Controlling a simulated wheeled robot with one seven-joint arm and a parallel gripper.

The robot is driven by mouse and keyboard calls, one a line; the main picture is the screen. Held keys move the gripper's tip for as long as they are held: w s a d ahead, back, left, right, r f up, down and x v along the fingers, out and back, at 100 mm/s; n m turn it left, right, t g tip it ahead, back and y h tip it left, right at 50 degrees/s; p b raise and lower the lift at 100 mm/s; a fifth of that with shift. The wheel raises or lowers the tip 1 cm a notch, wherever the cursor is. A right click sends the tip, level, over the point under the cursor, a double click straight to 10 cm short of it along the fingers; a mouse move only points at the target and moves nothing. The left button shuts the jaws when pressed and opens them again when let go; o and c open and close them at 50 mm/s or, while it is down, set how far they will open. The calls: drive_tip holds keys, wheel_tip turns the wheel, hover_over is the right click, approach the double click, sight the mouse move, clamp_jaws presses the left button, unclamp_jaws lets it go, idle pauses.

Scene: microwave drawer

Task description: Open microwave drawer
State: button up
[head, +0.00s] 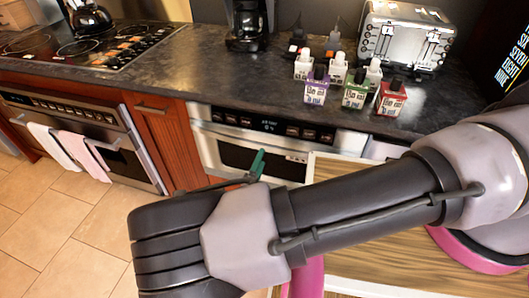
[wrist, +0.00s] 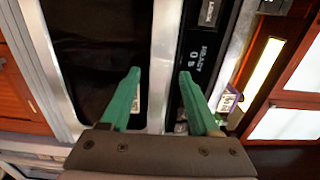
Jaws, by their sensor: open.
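The microwave drawer (head: 213,152) is built in under the counter, with a silver front, a dark window and a black control strip (head: 262,124) above. It looks shut. In the wrist view its dark window (wrist: 98,45) is at left and the control strip (wrist: 194,55) at right, with a silver band (wrist: 163,60) between. My gripper (wrist: 162,75) is open and empty, its green fingers on either side of the silver band in the picture. In the head view one green finger (head: 257,163) shows before the front; my arm hides the rest. Contact cannot be told.
The dark counter (head: 200,75) carries small bottles (head: 355,92), a toaster (head: 405,35) and a coffee maker (head: 249,25). An oven (head: 85,130) with towels is at left, beside a red-brown wood cabinet (head: 158,135). A light wood surface (head: 340,172) lies right of the microwave. Tiled floor (head: 75,225) is clear at lower left.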

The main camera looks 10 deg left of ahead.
sight(266, 148)
drive_tip(key=shift+w+d, duration=0.2)
drive_tip(key=shift+w, duration=2.05)
drive_tip(key=shift+c, duration=0.3)
clamp_jaws()
